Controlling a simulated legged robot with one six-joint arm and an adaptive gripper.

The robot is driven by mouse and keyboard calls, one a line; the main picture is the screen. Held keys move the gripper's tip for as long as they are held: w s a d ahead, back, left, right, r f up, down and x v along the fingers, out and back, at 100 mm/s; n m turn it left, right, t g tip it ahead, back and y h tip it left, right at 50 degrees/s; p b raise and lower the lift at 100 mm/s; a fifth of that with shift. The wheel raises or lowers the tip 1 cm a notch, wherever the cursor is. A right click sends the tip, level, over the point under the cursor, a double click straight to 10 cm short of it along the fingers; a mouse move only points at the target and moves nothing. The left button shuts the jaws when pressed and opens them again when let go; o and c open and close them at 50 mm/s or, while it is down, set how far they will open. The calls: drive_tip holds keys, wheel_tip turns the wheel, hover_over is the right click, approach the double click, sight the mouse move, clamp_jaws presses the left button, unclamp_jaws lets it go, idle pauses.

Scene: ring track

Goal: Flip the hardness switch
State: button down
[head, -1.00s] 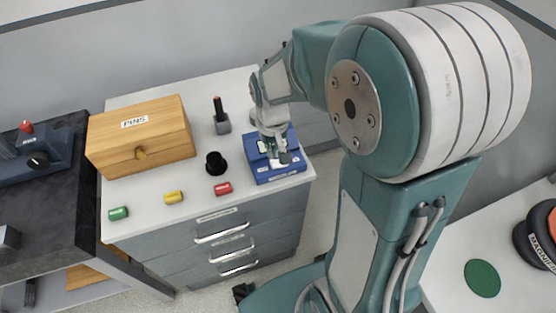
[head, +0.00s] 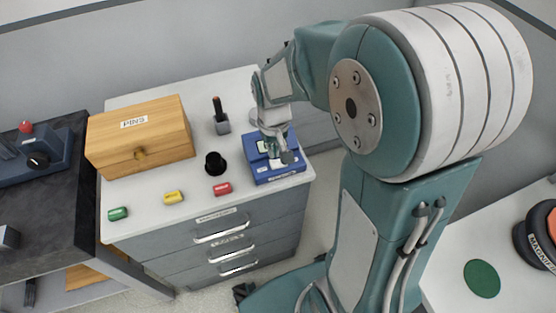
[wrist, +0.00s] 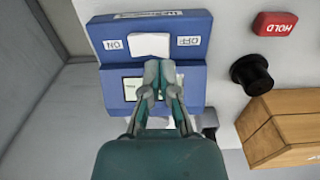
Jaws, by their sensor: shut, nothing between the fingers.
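The hardness switch is a white rocker (wrist: 149,45) on a blue box (head: 277,176), between an ON label (wrist: 113,44) and an OFF label (wrist: 188,41) in the wrist view. The blue box also shows in the wrist view (wrist: 195,80), with a small panel behind my fingers. My gripper (wrist: 159,66) is shut and empty, with its fingertips just below the rocker in the picture. I cannot tell whether they touch it. In the head view my gripper (head: 283,156) is over the box and hides part of its top.
A wooden PINS box (head: 140,135), a black knob (head: 215,163), a dark stand (head: 221,118) and red (head: 222,189), yellow (head: 174,197) and green (head: 118,214) pieces share the cabinet top (head: 150,225). The box sits near the cabinet's right edge.

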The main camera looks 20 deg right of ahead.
sight(275, 162)
drive_tip(key=shift+d+f, duration=0.15)
drive_tip(key=shift+f, duration=0.2)
drive_tip(key=shift+f, duration=1.3)
idle(0.9)
drive_tip(key=shift+r, duration=3.55)
